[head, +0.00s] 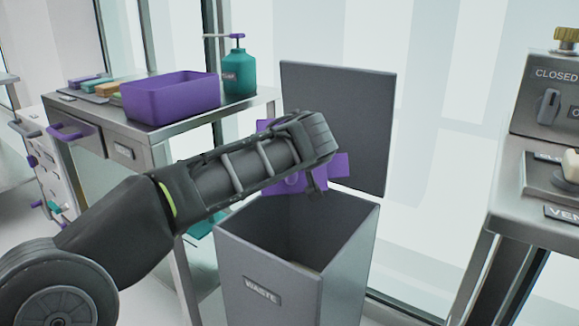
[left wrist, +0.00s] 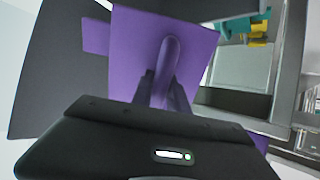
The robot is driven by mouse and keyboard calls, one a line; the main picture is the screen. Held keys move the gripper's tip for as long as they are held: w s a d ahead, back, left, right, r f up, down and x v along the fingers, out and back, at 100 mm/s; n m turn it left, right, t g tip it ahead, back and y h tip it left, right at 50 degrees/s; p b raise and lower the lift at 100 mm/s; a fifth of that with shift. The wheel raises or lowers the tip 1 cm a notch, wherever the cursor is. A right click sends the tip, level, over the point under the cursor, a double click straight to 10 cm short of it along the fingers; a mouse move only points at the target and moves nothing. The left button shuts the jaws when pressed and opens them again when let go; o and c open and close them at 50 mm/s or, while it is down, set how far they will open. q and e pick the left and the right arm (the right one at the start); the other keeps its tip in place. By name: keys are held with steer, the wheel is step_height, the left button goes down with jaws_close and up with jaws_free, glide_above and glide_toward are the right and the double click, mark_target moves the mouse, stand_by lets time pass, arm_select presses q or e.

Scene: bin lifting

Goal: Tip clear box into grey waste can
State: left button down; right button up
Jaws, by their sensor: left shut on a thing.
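The grey waste can (head: 262,288), labelled WASTE, stands open in the middle of the head view, with its dark lid (head: 345,115) upright behind. My left gripper (head: 316,178) is above the can's opening, shut on a purple box (head: 340,165). The gripper and arm hide much of this box. In the left wrist view the fingers (left wrist: 163,88) close around a raised handle on the box's flat purple wall (left wrist: 195,45). The held box looks opaque purple, and I see no clear box. Its contents cannot be seen. My right gripper is not in view.
A steel cart (head: 165,135) at the left carries a purple open bin (head: 172,100), a teal pump bottle (head: 238,72) and small coloured blocks. A steel bench with a control panel (head: 548,105) stands at the right. Glass panels are behind.

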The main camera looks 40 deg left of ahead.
arm_select(q)
steer(key=shift+s+d+f+t+y+b, duration=0.15)
steer(key=shift+d+f+t+y+b, duration=0.2)
steer(key=shift+b, duration=1.15)
steer(key=shift+s+d+f+t+y+b, duration=0.15)
steer(key=shift+f+b, duration=0.3)
steer(key=shift+b, duration=1.05)
steer(key=shift+s+d+f+t+y+b, duration=0.25)
steer(key=shift+d+f+t+y+b, duration=0.05)
steer(key=shift+f+t, duration=0.1)
steer(key=shift+d, duration=0.1)
steer(key=shift+s+d+f+t+y, duration=0.2)
steer(key=shift+d+f+t+y, duration=0.1)
steer(key=shift+t+y, duration=0.2)
steer(key=shift+f, duration=0.1)
